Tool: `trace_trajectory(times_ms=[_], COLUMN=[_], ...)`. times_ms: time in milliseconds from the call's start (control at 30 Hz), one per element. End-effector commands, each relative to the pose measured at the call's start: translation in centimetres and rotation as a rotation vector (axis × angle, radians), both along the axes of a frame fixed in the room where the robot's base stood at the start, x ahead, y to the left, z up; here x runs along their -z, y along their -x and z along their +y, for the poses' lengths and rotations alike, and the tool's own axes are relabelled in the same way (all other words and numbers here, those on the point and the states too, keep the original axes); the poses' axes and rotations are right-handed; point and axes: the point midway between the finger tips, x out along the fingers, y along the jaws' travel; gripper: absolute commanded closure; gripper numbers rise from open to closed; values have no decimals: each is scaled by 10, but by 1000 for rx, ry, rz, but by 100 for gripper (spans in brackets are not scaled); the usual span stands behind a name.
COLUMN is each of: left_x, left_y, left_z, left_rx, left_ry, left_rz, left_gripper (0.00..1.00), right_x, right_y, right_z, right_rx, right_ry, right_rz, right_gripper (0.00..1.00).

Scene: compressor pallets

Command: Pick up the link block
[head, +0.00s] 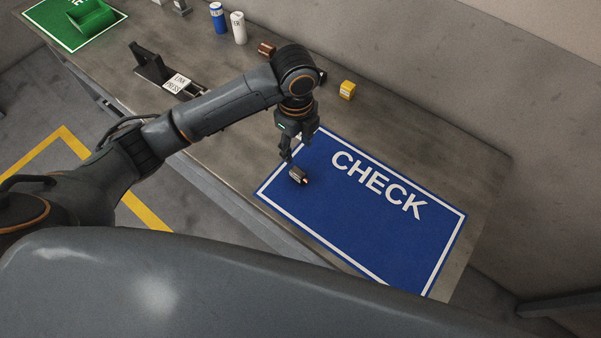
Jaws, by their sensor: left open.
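A small dark grey block with a copper-coloured end (299,176), which looks like the link block, lies on the left part of the blue CHECK mat (364,224). My left gripper (291,156) points down just above and behind this block. Its jaws are open, and nothing shows between them. I cannot tell whether the fingertips touch the block. My right gripper is not in view.
On the bench behind are a yellow box (347,90), a copper-brown part (267,49), a white can (238,28) and a blue can (217,18). A black link press (152,65) stands left, near a green mat (50,38). The mat's right side is clear.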

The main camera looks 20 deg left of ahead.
Motion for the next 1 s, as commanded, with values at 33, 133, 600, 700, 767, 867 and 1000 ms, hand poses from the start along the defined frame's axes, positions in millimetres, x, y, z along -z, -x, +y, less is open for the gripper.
trace_trajectory(times_ms=[33, 133, 600, 700, 767, 867, 1000], left_x=[2, 16, 84, 92, 100, 115, 132], left_y=[0, 1, 0, 0, 1, 0, -1], left_z=[1, 2, 1, 0, 0, 0, 0], left_rx=[8, 8, 7, 7, 6, 6, 6], left_ry=[-6, -7, -3, -4, -5, -5, -3], left_rz=[5, 9, 3, 5, 5, 5, 3], left_gripper=[51, 51, 51, 51, 51, 51, 51], right_x=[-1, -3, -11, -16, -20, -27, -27], right_y=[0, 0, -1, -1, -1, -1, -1], right_z=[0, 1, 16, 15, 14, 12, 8], right_rx=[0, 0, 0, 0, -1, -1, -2], right_ry=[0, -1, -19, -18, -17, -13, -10], right_rz=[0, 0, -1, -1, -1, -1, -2], right_gripper=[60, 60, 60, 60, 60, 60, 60])
